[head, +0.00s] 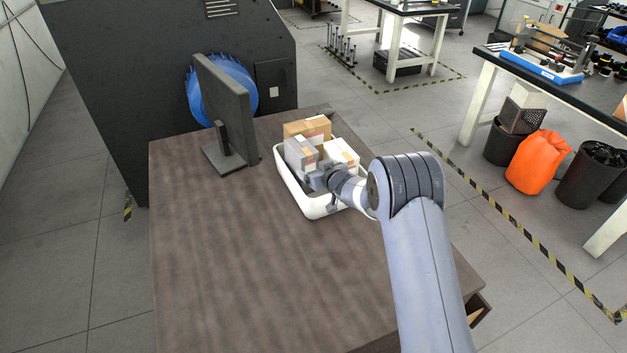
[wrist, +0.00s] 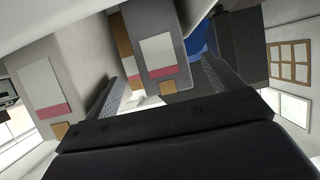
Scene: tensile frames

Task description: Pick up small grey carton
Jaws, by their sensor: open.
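The small grey carton (head: 299,153) stands at the left in a white bin, beside a paler carton (head: 343,152) and in front of a brown carton (head: 308,127). My gripper (head: 316,180) is at the near side of the bin, close to the grey carton's near lower part. In the wrist view, my gripper (wrist: 158,72) is open. A grey carton (wrist: 160,20) with a white and pink label shows between and beyond its two fingers. Another pale carton (wrist: 85,60) is left of the fingers. I cannot tell whether a finger touches a carton.
The white bin (head: 319,208) sits on a brown table (head: 230,270) near its back right edge. A dark monitor (head: 228,100) stands left of the bin. The front left of the table is clear. An orange bag (head: 540,163) is on the floor at right.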

